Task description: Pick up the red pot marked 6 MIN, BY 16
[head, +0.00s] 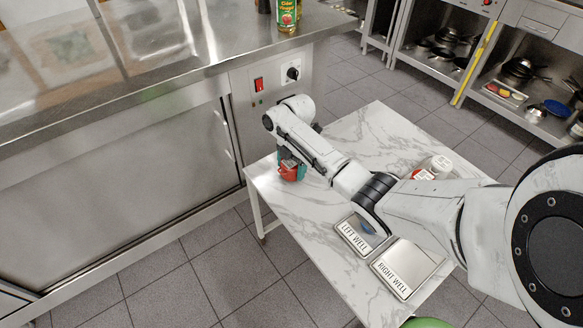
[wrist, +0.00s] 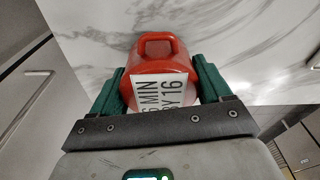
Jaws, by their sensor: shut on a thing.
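The red pot (wrist: 160,62) lies between the two green fingers of my gripper (wrist: 160,92) in the wrist view. Its white label reads 6 MIN, BY 16, with the first characters partly cut off by the gripper. A handle shows at its far end. My gripper is shut on the pot, with a finger against each side. In the head view my gripper (head: 291,166) is at the left corner of the marble table (head: 375,130), and the red pot (head: 288,173) shows at its tip. I cannot tell whether the pot touches the table.
Two trays labelled LEFT WELL (head: 352,238) and RIGHT WELL (head: 392,281) lie on the table's near part. A red and white container (head: 423,174) and a white-lidded one (head: 441,163) stand behind my arm. A steel counter (head: 150,90) borders the left.

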